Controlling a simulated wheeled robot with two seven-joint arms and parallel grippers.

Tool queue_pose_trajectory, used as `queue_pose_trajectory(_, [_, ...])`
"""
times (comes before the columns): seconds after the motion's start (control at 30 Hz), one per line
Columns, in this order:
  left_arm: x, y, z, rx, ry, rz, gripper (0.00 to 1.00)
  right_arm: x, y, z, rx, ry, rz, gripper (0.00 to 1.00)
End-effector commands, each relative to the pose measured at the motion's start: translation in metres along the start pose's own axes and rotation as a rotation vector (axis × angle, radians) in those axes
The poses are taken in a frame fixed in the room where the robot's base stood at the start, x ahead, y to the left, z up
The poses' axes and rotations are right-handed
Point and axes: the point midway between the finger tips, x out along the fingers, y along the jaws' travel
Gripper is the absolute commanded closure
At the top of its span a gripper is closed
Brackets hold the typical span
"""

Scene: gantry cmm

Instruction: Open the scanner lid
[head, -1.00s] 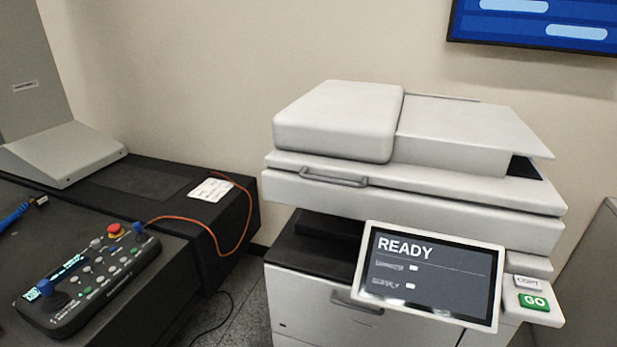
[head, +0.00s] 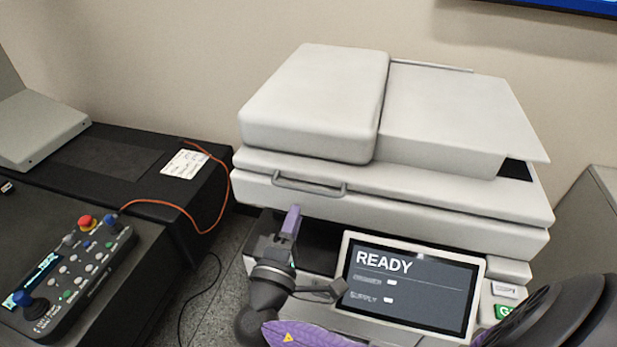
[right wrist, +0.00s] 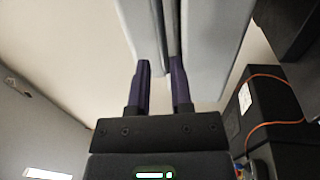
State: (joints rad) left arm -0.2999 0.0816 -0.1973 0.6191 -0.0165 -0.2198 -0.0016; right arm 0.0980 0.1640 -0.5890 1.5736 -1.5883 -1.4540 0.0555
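The scanner lid (head: 440,195) is the pale grey upper part of the copier and lies shut. A grey bar handle (head: 310,188) runs along its front edge at the left. My right gripper (head: 291,218) is just below and in front of the handle, apart from it in the head view. In the right wrist view its two purple fingers (right wrist: 160,80) stand apart with a gap between them, and nothing is visibly held. The copier's pale front edge (right wrist: 205,40) lies beyond the fingertips there; I cannot make out the handle clearly. My left gripper is not in view.
A tilted READY screen (head: 410,287) stands close to the right of my right gripper. A control box (head: 70,270) with buttons and a joystick sits on the dark bench at left. An orange cable (head: 205,228) hangs there. A wall stands behind the copier.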

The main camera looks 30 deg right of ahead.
Motion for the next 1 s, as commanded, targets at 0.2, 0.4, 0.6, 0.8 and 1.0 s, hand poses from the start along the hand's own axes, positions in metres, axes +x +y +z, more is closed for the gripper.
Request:
queue_pose_trajectory(0.2, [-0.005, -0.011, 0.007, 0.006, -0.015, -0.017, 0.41, 0.051, 0.001, 0.000, -0.002, -0.001, 0.001, 0.73])
queue_pose_trajectory(0.4, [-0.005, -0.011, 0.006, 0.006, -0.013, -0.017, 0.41, 0.070, -0.001, 0.000, 0.000, 0.001, -0.002, 0.73])
queue_pose_trajectory(0.6, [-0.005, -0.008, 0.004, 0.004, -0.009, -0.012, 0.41, 0.070, -0.001, 0.000, -0.001, 0.001, -0.004, 0.73])
queue_pose_trajectory(0.8, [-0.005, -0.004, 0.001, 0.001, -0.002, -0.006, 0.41, 0.070, -0.001, 0.000, -0.001, 0.001, -0.004, 1.00])
queue_pose_trajectory(1.0, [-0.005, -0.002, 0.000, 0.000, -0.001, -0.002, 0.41, 0.070, -0.002, 0.000, -0.001, 0.001, -0.004, 1.00])
